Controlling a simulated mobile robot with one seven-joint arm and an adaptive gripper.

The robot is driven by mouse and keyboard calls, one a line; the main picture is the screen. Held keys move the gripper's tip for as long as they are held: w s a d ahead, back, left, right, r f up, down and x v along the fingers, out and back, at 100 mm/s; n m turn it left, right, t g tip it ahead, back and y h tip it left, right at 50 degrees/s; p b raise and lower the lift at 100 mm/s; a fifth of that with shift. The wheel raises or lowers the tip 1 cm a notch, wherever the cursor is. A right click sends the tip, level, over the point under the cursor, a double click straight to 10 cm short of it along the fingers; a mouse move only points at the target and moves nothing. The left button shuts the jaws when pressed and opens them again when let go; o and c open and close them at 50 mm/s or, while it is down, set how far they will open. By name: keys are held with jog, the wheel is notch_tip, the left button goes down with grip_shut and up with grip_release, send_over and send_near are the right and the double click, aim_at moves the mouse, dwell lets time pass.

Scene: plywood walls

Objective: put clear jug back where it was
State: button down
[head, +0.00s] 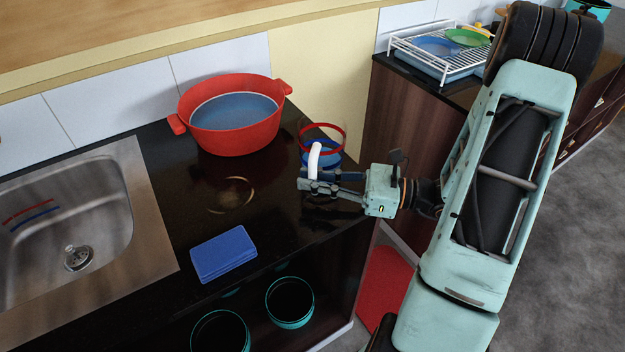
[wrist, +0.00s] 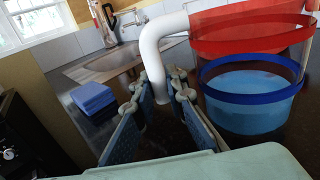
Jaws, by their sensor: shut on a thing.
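The clear jug (wrist: 250,80) has a red rim, a blue band and a white handle (wrist: 152,58). In the head view the jug (head: 322,143) is at the right end of the dark counter, to the right of the red pot. My gripper (head: 308,186) is shut on the jug's white handle; in the wrist view the fingers (wrist: 160,98) are on both sides of the handle's lower part. The jug looks upright. Its base is partly hidden by my gripper, so I cannot tell whether it touches the counter.
A red pot (head: 235,130) stands at the back of the counter (head: 180,215). A blue block-like item (head: 223,253) lies near the front edge. A steel sink (head: 60,225) is at the left. A white dish rack (head: 440,58) stands on a separate counter behind my arm.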

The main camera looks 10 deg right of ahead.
jog(key=shift+f, duration=0.15)
jog(key=c, duration=1.9)
grip_release()
jog(key=shift+c, duration=0.2)
jog(key=shift+d+r, duration=0.1)
jog(key=shift+r, duration=0.1)
jog(key=v, duration=1.1)
jog(key=shift+s+d+b, duration=0.25)
jog(key=shift+d+b, duration=0.1)
jog(key=shift+w+f, duration=0.1)
